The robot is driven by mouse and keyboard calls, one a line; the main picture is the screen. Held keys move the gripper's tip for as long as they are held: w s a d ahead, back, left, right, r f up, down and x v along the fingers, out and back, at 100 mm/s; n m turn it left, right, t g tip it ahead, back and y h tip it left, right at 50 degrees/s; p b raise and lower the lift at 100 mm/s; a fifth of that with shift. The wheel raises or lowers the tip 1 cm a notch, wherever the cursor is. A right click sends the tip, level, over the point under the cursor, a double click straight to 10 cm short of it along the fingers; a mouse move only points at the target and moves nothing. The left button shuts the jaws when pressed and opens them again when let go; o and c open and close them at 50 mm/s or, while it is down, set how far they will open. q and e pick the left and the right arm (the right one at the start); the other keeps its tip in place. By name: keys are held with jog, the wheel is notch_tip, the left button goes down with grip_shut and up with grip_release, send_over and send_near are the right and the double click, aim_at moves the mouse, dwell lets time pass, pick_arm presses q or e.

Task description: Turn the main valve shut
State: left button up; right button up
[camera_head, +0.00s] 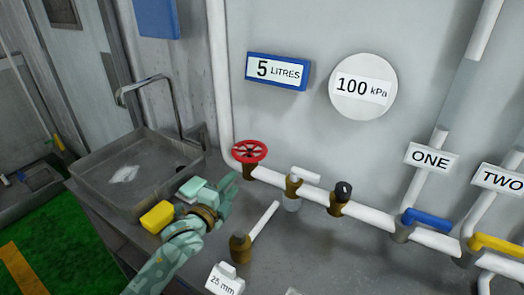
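A red handwheel valve (249,151) sits on a brass body on the white pipe, at the foot of the vertical pipe run left of centre. No label in view names it as the main valve. My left gripper (225,187), teal with a mottled arm, is just below and left of the red wheel, apart from it in the picture. Its finger gap does not show clearly, and I see nothing held in it. My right gripper is not in view.
Along the pipe are a white-handled tap (302,174), a black-knobbed valve (341,195), a blue lever (428,219) and a yellow lever (498,243). A brass valve (240,247) with a white handle stands in front. A sink (128,168) and yellow block (157,217) are left.

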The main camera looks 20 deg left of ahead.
aim_at(257, 152)
pick_arm(q)
jog(key=w+b, duration=0.1)
jog(key=w, duration=0.4)
jog(key=w+b, duration=0.1)
jog(key=w, duration=0.4)
jog(key=w+d+b, duration=0.1)
jog(key=w, duration=0.4)
jog(key=shift+w, duration=0.3)
grip_shut()
